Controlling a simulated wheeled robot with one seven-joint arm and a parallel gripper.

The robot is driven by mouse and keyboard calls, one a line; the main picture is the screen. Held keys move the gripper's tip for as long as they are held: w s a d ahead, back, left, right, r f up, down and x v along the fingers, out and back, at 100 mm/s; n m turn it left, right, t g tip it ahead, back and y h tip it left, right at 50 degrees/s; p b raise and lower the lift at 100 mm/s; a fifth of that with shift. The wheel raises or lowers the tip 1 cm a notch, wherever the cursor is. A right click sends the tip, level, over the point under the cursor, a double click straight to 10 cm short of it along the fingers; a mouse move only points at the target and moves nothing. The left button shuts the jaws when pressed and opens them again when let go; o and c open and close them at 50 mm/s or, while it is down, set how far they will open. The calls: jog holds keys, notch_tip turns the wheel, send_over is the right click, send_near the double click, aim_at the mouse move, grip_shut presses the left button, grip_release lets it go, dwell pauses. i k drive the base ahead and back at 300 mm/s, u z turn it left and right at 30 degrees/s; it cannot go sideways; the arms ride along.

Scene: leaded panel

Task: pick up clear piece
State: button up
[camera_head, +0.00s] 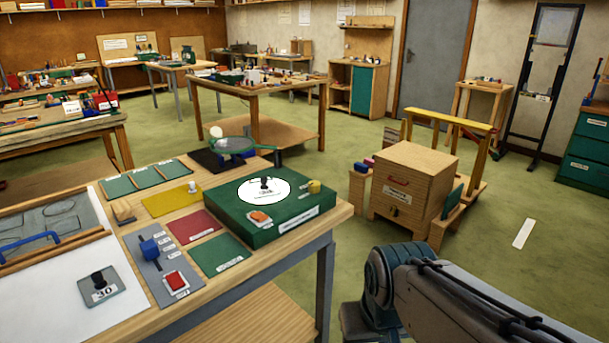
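A see-through greyish plate (100,289) with a black knob and the label "30" lies on the white sheet at the front left of the workbench (222,284). It looks like the clear piece, but I cannot be sure. A framed panel with glassy grey areas (48,222) lies behind it, cut off by the left picture edge. My arm reaches in from the bottom right, beside the bench. My gripper is not in view.
A green box (287,224) with a white disc and a black knob stands at the bench's right. A grey plate with blue and red blocks (158,268) lies right of the clear piece. A wooden cabinet (413,180) stands on the floor. Green floor lies open to the right.

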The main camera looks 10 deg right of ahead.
aim_at(264, 188)
jog(key=z, duration=0.25)
jog(key=i, duration=0.7)
jog(key=u, duration=0.65)
jog(key=i, duration=0.75)
jog(key=u, duration=0.75)
